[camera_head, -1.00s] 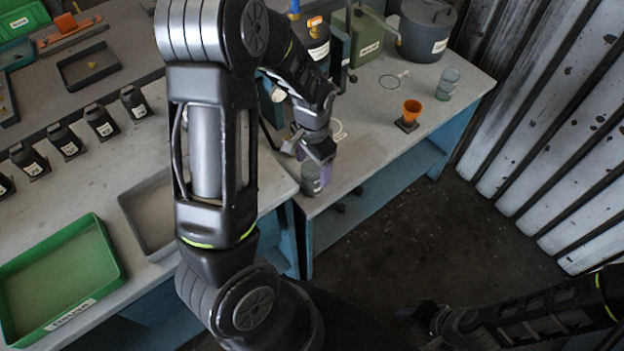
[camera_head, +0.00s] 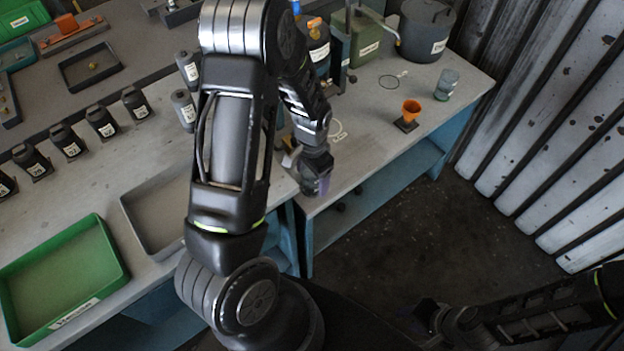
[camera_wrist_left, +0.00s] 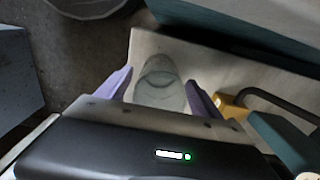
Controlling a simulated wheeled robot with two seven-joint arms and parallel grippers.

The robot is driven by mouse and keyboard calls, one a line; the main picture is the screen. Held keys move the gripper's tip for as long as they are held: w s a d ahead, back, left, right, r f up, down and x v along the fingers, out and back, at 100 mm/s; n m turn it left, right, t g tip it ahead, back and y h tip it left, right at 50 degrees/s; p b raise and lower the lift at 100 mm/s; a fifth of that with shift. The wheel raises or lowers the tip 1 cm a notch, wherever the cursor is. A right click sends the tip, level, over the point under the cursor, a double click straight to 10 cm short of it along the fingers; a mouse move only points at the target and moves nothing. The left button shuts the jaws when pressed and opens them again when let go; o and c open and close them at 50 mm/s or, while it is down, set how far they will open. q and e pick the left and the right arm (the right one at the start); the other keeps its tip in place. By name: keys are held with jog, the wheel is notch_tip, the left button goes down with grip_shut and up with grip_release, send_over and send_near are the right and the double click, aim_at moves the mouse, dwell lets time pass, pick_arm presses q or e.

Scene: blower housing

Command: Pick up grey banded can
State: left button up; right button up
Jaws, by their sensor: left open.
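The grey banded can (camera_wrist_left: 160,92) shows in the left wrist view as a grey-green cylinder on a pale bench top. It lies between the two purple finger pads of my left gripper (camera_wrist_left: 160,78), with a gap visible on each side. In the head view my left gripper (camera_head: 318,182) is over the near edge of the right bench and hides the can. The left gripper is open. My right gripper (camera_head: 424,312) is low at the lower right, away from the benches, dark and too unclear to read.
On the right bench (camera_head: 370,140) stand an orange cup (camera_head: 411,110) on a dark base, a translucent grey-green jar (camera_head: 446,85) and a large grey pot (camera_head: 425,32). Black bottles (camera_head: 102,121), a green tray (camera_head: 60,270) and a grey tray (camera_head: 155,215) are on the left bench.

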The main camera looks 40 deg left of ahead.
pick_arm(q)
jog(key=shift+c, duration=0.4)
jog(key=c, duration=1.5)
jog(key=shift+o, duration=0.2)
notch_tip(320, 180, up, 10)
jog(key=shift+b, duration=0.45)
